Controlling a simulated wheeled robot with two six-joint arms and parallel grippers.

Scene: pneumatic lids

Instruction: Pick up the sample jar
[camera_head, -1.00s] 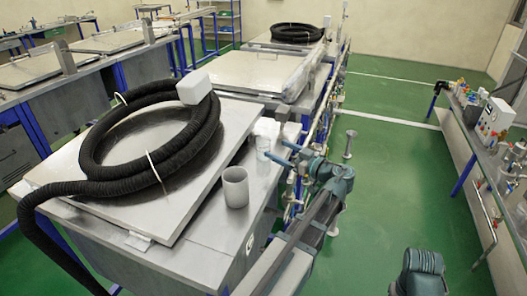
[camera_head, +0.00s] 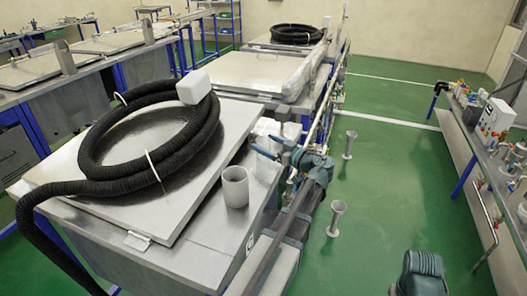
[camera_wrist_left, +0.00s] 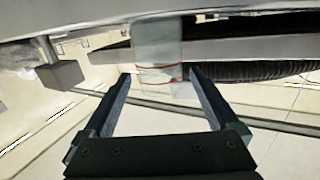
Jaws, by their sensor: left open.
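The sample jar, a clear jar with red lines around it, shows in the left wrist view (camera_wrist_left: 155,62), ahead of and partly between my open fingertips. My left gripper (camera_head: 263,146) is open at the right edge of the near bench, its fingers pointing left toward the jar's spot. It also shows in the left wrist view (camera_wrist_left: 158,78). In the head view the jar is hard to make out among the fingers. I cannot tell whether the fingers touch it. My right gripper is not in view.
A grey-white open cup (camera_head: 235,187) stands on the bench edge, near my left gripper. A coiled black hose (camera_head: 150,150) lies on the metal lid (camera_head: 195,205), with a white block (camera_head: 194,86) on it. Pipes run beside the bench.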

